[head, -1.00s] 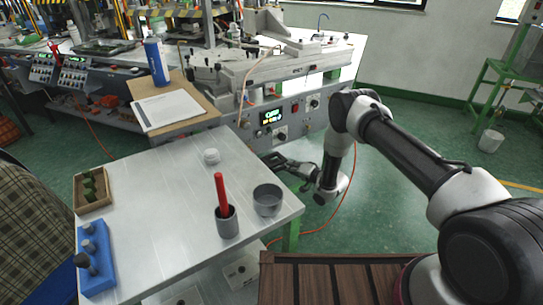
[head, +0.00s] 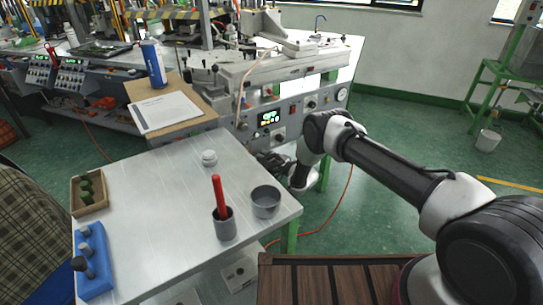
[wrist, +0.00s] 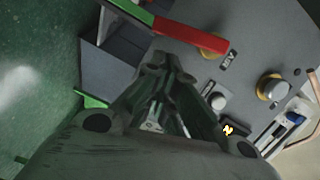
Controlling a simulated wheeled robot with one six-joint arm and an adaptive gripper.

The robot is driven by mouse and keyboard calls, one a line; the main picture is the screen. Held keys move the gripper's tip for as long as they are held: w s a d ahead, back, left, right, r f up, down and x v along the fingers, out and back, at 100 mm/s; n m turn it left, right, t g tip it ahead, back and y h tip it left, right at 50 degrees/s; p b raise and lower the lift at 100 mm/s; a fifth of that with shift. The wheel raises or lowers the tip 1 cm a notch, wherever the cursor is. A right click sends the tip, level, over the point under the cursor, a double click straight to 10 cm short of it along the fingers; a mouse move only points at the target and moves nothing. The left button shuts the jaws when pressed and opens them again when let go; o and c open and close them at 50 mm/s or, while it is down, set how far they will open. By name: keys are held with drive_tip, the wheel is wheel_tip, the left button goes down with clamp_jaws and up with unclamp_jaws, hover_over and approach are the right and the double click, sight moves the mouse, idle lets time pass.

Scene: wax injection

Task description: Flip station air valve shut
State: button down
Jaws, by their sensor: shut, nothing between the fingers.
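The air valve shows in the wrist view as a red lever handle (wrist: 190,36) on a brass body (wrist: 211,47), set on the grey station panel (wrist: 248,35). The lever slants across the top, its left end by a green bar. A small label sits just below the brass body. My gripper (wrist: 165,68) is shut and empty, its tips just below the lever in the picture; I cannot tell whether they touch it. In the head view my gripper (head: 268,160) is low at the station's front, beyond the table's far right edge. The valve cannot be made out there.
The wrist view also shows a brass-ringed knob (wrist: 272,87) on the panel. In the head view, the metal table (head: 165,215) holds a grey cup (head: 224,226) with a red-handled tool and a grey bowl (head: 266,203). Green floor (head: 400,140) is open to the right.

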drive_tip(key=shift+s+a+f, duration=0.15)
drive_tip(key=shift+s+a, duration=0.15)
drive_tip(key=shift+a, duration=0.1)
drive_tip(key=shift+s+a+f, duration=0.4)
drive_tip(key=shift+a+f, duration=0.15)
drive_tip(key=shift+f, duration=0.15)
drive_tip(key=shift+d, duration=0.1)
